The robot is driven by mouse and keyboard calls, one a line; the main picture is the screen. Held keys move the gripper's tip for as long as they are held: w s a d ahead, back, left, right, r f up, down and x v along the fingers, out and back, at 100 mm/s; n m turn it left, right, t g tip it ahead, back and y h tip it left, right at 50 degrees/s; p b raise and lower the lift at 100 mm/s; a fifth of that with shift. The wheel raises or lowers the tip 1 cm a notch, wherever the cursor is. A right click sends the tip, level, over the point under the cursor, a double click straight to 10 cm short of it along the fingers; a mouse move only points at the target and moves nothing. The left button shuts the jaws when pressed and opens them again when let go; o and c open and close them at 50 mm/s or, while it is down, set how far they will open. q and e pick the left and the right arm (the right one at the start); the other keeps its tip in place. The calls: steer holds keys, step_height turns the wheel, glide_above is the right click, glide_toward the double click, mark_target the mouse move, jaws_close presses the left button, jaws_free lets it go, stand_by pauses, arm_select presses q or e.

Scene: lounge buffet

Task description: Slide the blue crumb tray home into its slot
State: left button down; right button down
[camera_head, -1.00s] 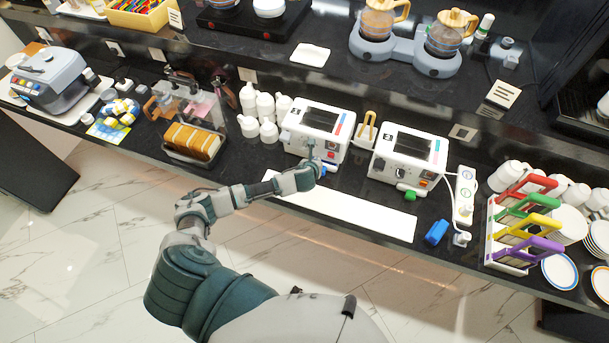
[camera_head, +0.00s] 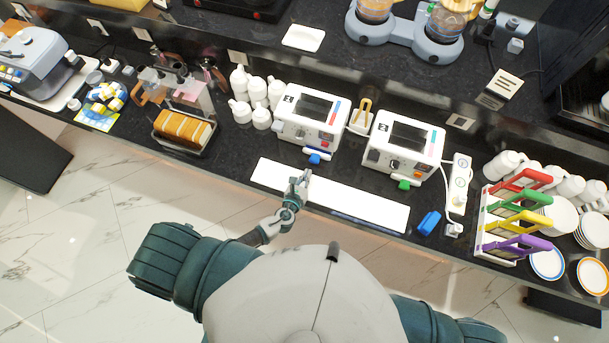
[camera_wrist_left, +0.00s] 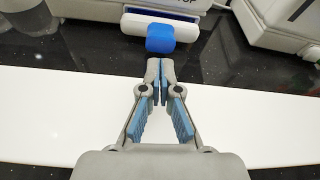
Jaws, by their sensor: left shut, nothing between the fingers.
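The blue crumb tray shows at the foot of the left toaster (camera_head: 312,117), with a blue tab (camera_head: 315,158) on its front. In the left wrist view the blue tab (camera_wrist_left: 160,40) hangs on a white lip, with a blue strip behind it. The lip stands out from the toaster's base; I cannot tell how much of the tray is inside. My left gripper (camera_head: 305,176) is in front of the tab, over the white board. Its fingertips (camera_wrist_left: 160,72) are together and empty, pointing at the tab with a small gap in the picture. My right gripper is out of view.
A white board (camera_head: 360,209) lies along the counter's front edge. The right toaster (camera_head: 405,148) with a green tab (camera_head: 404,185) stands beside the left one. A blue block (camera_head: 428,222) lies further right. White jugs (camera_head: 262,118) stand close left of the left toaster.

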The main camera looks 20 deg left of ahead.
mark_target(314, 162)
arm_select(q)
steer(key=b+x, duration=0.1)
steer(key=x, duration=0.2)
steer(key=shift+w+a+f, duration=0.15)
steer(key=shift+w+f, duration=0.1)
steer(key=shift+w, duration=0.35)
steer(key=shift+d, duration=0.3)
